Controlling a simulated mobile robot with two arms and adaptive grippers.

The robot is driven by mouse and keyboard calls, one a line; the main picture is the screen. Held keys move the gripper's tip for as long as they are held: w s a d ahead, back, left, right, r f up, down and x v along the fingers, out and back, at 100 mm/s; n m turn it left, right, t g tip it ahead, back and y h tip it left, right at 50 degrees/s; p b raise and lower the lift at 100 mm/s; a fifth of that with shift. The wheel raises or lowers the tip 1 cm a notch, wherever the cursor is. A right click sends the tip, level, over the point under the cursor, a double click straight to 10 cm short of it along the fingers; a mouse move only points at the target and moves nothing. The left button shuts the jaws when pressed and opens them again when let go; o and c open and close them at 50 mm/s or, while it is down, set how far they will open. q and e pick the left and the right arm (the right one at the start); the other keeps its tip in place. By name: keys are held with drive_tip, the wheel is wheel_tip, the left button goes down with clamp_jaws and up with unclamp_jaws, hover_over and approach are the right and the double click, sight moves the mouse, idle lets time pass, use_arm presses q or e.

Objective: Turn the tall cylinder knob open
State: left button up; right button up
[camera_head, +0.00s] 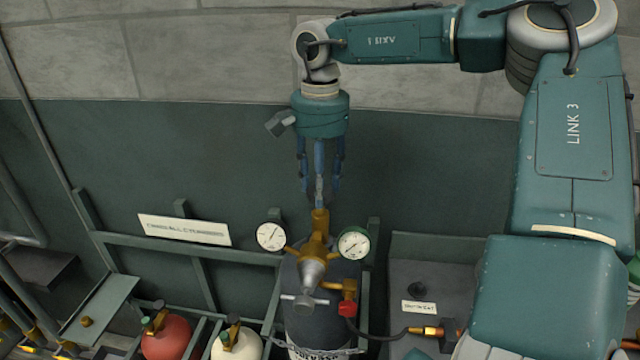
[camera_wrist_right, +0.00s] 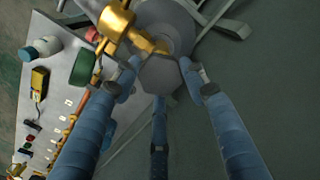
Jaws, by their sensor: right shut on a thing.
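The tall dark grey cylinder (camera_head: 332,326) stands upright at the centre bottom of the head view. Its brass valve (camera_head: 319,222) points up and carries two round white gauges, one left (camera_head: 271,236) and one right (camera_head: 354,244). My right gripper (camera_head: 320,192) is right above the valve, fingers pointing down. In the right wrist view its fingers (camera_wrist_right: 160,82) close around a grey faceted knob (camera_wrist_right: 160,74), with the fingertips at its sides. In the head view the fingers largely hide the knob. My left gripper is out of view.
A red cylinder (camera_head: 167,340) and a cream cylinder (camera_head: 236,346) stand in the rack at left. A T-handle (camera_head: 304,300) and a red fitting with a hose (camera_head: 347,308) stick out in front. A grey panel (camera_head: 435,262) is at right, a wall behind.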

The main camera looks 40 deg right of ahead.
drive_tip(key=o, duration=1)
drive_tip(key=shift+w+r, duration=0.15)
drive_tip(key=shift+r, duration=0.1)
drive_tip(key=shift+c, duration=0.2)
drive_tip(key=shift+o, duration=0.9)
drive_tip(key=shift+d+f, duration=0.1)
drive_tip(key=shift+f, duration=0.05)
wheel_tip(320, 180, up, 12)
